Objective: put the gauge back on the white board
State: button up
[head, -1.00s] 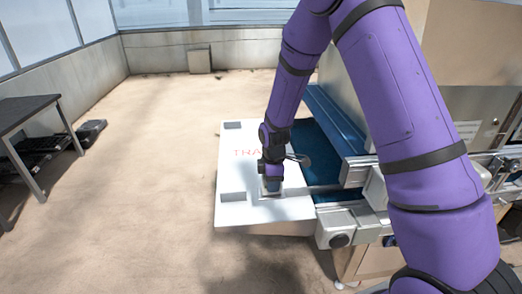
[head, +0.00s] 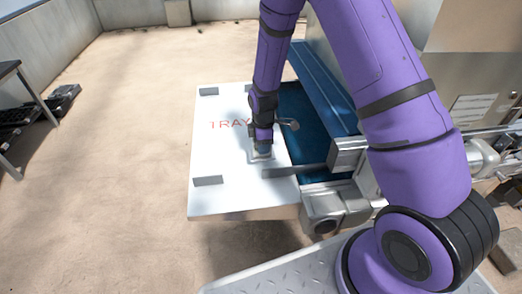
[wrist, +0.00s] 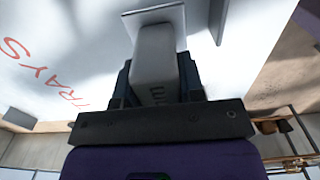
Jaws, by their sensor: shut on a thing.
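The gauge is a grey block marked "mm" with a flat square plate at its far end; it shows in the wrist view (wrist: 155,55). My gripper (wrist: 155,85) is shut on the block, with one finger on each side. In the head view my gripper (head: 262,143) points down over the white board (head: 225,155), right of its middle. The gauge's plate (head: 258,157) is at or just above the board's surface; I cannot tell whether it touches. Red lettering on the board stands left of the gripper.
Grey blocks lie near the board's left corners (head: 208,181) (head: 208,91). A dark grey bar (head: 282,172) lies at its right edge. The blue-bedded machine (head: 318,85) stands close on the right. A dark table (head: 12,75) is far left; the floor between is open.

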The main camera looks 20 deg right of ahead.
jog(key=shift+f, duration=2.1)
jog(key=shift+f, duration=0.15)
jog(key=o, duration=1.1)
